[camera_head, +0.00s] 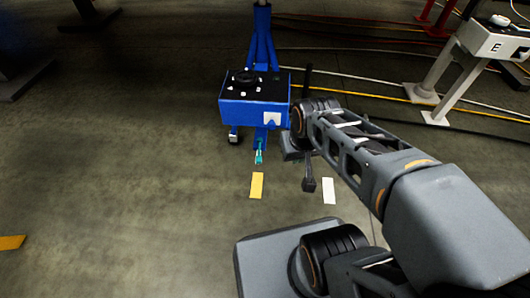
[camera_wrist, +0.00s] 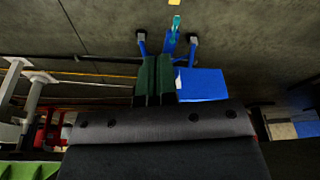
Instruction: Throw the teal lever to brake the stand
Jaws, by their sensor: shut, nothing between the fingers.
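The teal lever (camera_head: 259,156) sits low at the foot of the blue stand (camera_head: 240,109), on the side facing me, just behind a yellow floor mark. In the wrist view, which shows the stand upside down, the lever (camera_wrist: 176,24) is at the top centre beyond the stand's blue legs. My gripper (camera_wrist: 157,62) shows there as two dark green fingers side by side, shut and empty. In the head view my arm is right of the stand, and I cannot make out the fingertips clearly.
A yellow mark (camera_head: 257,185) and a white mark (camera_head: 329,190) lie flat on the floor before the stand. A grey stand labelled E (camera_head: 485,43) is at the upper right. Cables (camera_head: 375,96) run across the floor behind. The floor on the left is mostly clear.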

